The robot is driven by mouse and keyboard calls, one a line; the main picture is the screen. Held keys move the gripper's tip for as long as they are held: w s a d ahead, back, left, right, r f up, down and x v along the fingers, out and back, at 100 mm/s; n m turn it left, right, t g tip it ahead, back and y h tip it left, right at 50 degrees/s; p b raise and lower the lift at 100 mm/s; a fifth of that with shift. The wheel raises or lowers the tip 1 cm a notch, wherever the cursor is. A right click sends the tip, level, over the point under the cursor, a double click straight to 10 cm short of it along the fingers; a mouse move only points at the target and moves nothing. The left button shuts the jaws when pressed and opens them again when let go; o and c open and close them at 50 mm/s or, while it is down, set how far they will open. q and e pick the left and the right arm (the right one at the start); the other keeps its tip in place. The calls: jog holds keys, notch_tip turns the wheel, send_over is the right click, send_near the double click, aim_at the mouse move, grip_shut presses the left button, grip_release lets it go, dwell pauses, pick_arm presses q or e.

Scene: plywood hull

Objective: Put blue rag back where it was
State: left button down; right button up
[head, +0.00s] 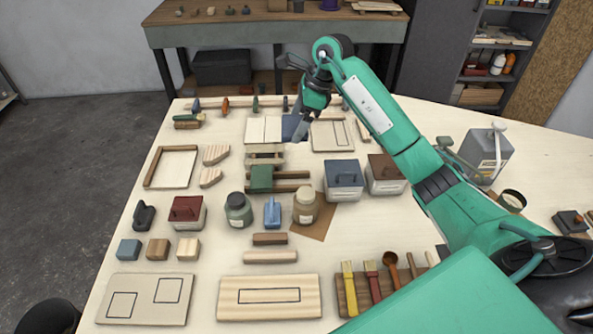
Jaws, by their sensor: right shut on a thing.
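The blue rag (289,125) shows as a dark blue flat square at the back middle of the table, just right of two cream squares. My right gripper (299,134) reaches in from the right and points down at the rag's right edge. It is shut on the rag; the fingers and arm hide part of it, and I cannot tell if the rag touches the table. A folded green rag (261,179) lies on wooden slats nearer to me. My left gripper is not in view.
Cream squares (255,130) lie left of the blue rag, and a pale outlined board (332,136) lies right of it. A blue-lidded box (343,180), jars and a red-lidded box (187,212) stand nearer. Bare tabletop shows between the rows.

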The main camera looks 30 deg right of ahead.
notch_tip(320, 180, down, 17)
jog(key=p, duration=0.5)
jog(key=shift+f+b, duration=0.6)
jog(key=shift+f, duration=0.1)
jog(key=o, duration=0.7)
jog(key=shift+r, duration=0.15)
